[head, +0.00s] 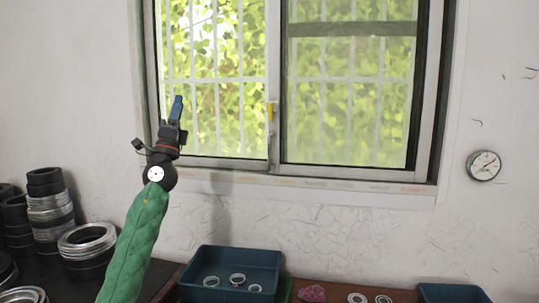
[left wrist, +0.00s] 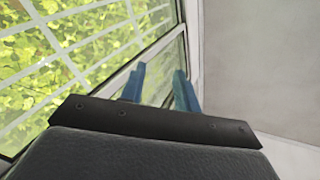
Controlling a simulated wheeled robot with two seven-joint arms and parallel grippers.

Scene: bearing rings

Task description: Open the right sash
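The right sash (head: 345,100) fills the right half of the window in the head view, a greyish pane in a frame with a dark strip down its right side. A small yellow handle (head: 270,112) sits on the upright between the two panes. My left gripper (head: 177,108) is raised in front of the left pane (head: 225,60), left of the handle and clear of it. In the left wrist view, its two blue fingers (left wrist: 160,85) stand apart with nothing held between them; the window frame shows behind. My right gripper is not in view.
Below the sill (head: 320,183), a blue bin (head: 235,260) holds several rings, with another bin (head: 450,293) at the right. Stacked rings (head: 48,205) stand at the left. A round gauge (head: 484,165) hangs on the wall. The space before the right pane is clear.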

